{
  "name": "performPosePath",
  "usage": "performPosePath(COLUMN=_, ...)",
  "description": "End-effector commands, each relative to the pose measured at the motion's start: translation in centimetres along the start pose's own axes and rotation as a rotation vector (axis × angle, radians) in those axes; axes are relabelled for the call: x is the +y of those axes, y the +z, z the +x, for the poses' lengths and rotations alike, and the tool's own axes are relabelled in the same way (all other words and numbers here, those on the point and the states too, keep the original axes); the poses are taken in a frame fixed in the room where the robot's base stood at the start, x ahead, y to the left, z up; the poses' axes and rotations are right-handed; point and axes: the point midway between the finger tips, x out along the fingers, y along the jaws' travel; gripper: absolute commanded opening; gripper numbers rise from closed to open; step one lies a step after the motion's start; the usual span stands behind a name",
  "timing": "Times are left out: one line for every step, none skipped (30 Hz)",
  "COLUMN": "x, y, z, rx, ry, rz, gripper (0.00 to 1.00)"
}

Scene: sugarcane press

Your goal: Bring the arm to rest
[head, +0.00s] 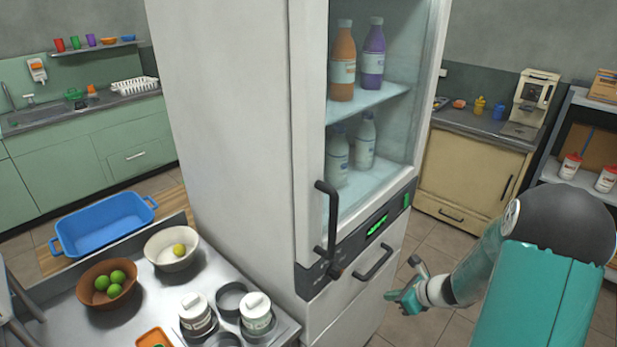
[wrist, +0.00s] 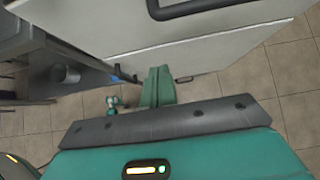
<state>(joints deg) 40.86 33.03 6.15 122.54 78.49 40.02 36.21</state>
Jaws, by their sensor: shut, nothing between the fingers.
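My arm reaches down and forward at the right of the head view, with my gripper (head: 404,293) low in front of the refrigerator (head: 235,130). In the wrist view the gripper's teal fingers (wrist: 158,86) are together and hold nothing. The fingers are over the tiled floor, close to the refrigerator's lower front in the picture. I cannot tell the exact gap. The refrigerator's glass door looks closed, with bottles (head: 372,55) on the shelves behind it.
A metal table (head: 150,322) at lower left carries a brown bowl (head: 90,298) of limes, a white bowl (head: 172,262) and lidded cups (head: 257,312). A blue tub (head: 100,228) stands behind. A shelf unit (head: 560,120) is at right. Tiled floor (head: 440,240) shows between.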

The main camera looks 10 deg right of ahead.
Motion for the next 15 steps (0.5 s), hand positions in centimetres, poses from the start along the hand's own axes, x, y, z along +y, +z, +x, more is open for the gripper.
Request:
performPosePath(x=0.2, y=0.4, z=-0.1, rx=0.001, ry=0.003, rz=-0.019, gripper=0.00)
performPosePath(x=0.4, y=0.8, z=-0.3, rx=0.003, ry=0.007, rz=-0.040, gripper=0.00)
performPosePath(x=0.7, y=1.5, z=-0.6, rx=0.006, ry=0.014, rz=-0.080, gripper=0.00)
performPosePath(x=1.1, y=2.1, z=-0.9, rx=0.009, ry=0.022, rz=-0.118, gripper=0.00)
performPosePath(x=1.6, y=2.9, z=-1.2, rx=0.013, ry=0.031, rz=-0.165, gripper=0.00)
performPosePath(x=2.4, y=4.1, z=-1.8, rx=0.020, ry=0.044, rz=-0.239, gripper=0.00)
performPosePath(x=3.0, y=5.0, z=-2.3, rx=0.026, ry=0.057, rz=-0.300, gripper=0.00)
performPosePath(x=3.8, y=6.0, z=-2.8, rx=0.032, ry=0.070, rz=-0.367, gripper=0.00)
performPosePath(x=4.9, y=7.2, z=-3.5, rx=0.041, ry=0.089, rz=-0.458, gripper=0.00)
performPosePath(x=5.7, y=8.2, z=-4.0, rx=0.048, ry=0.103, rz=-0.529, gripper=0.00)
performPosePath(x=6.5, y=8.9, z=-4.6, rx=0.056, ry=0.116, rz=-0.596, gripper=0.00)
performPosePath(x=7.6, y=10.0, z=-5.3, rx=0.066, ry=0.133, rz=-0.687, gripper=0.00)
performPosePath(x=8.4, y=10.7, z=-5.9, rx=0.074, ry=0.145, rz=-0.755, gripper=0.00)
performPosePath(x=9.2, y=11.4, z=-6.5, rx=0.082, ry=0.158, rz=-0.822, gripper=0.00)
performPosePath(x=10.4, y=12.1, z=-7.2, rx=0.093, ry=0.176, rz=-0.911, gripper=0.00)
